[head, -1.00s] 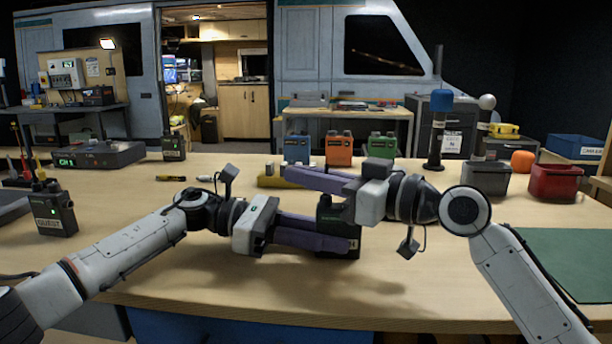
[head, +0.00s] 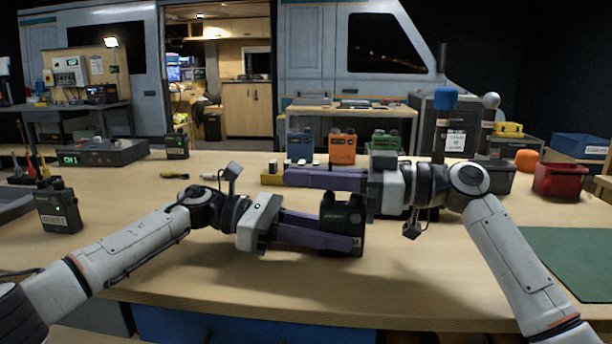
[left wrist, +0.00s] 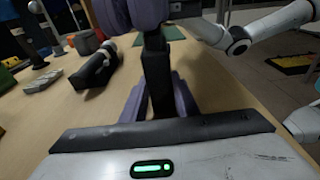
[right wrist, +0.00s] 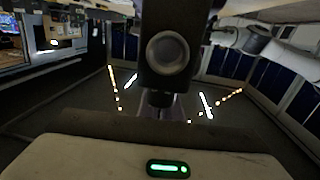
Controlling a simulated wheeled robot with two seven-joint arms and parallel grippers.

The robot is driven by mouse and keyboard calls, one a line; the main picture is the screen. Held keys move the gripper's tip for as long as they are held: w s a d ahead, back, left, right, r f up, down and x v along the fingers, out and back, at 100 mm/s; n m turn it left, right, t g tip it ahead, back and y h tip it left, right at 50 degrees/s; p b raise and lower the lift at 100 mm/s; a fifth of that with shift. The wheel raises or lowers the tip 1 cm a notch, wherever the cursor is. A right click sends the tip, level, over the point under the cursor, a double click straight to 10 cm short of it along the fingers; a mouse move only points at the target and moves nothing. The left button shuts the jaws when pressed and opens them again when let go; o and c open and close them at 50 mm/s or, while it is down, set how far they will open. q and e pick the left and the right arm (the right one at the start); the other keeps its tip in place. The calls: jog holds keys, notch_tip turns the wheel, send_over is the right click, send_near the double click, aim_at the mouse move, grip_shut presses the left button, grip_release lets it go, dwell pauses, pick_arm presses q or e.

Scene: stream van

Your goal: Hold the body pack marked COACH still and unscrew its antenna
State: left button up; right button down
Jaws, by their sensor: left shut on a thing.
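A black body pack (head: 343,215) stands upright near the middle of the table, with two short stubs on its top. My left gripper (head: 350,243) is shut on it from the left, its purple finger across the lower front. No COACH label is readable there; the finger covers that area. The pack also shows as a dark bar in the left wrist view (left wrist: 157,75). My right gripper (head: 290,178) reaches left, level, behind and above the pack. Its fingers look edge-on, so their gap is hidden.
A pack marked GUEST (head: 58,210) stands at the left, another pack (head: 177,146) farther back. Blue (head: 299,146), orange (head: 341,149) and green (head: 385,145) units line the back. A red bin (head: 557,180) and green mat (head: 565,250) are at right. The front table is clear.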

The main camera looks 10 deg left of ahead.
jog(key=shift+s+n+g, duration=0.2)
jog(key=shift+n+g, duration=0.4)
jog(key=shift+g, duration=0.35)
jog(key=shift+s+n+g, duration=0.2)
jog(key=shift+n+g, duration=0.4)
jog(key=shift+g, duration=0.3)
jog(key=shift+s+n+g, duration=0.2)
jog(key=shift+n+g, duration=0.4)
jog(key=shift+g, duration=0.35)
jog(key=c, duration=2)
grip_release()
jog(key=shift+c, duration=0.2)
jog(key=shift+w+m+t, duration=0.2)
jog(key=shift+m+t, duration=0.45)
jog(key=shift+t, duration=0.4)
jog(key=shift+w+m+t, duration=0.25)
jog(key=shift+m+t, duration=0.45)
jog(key=shift+t, duration=0.4)
jog(key=shift+w+m+t, duration=0.2)
jog(key=shift+m+t, duration=0.45)
jog(key=shift+t, duration=0.4)
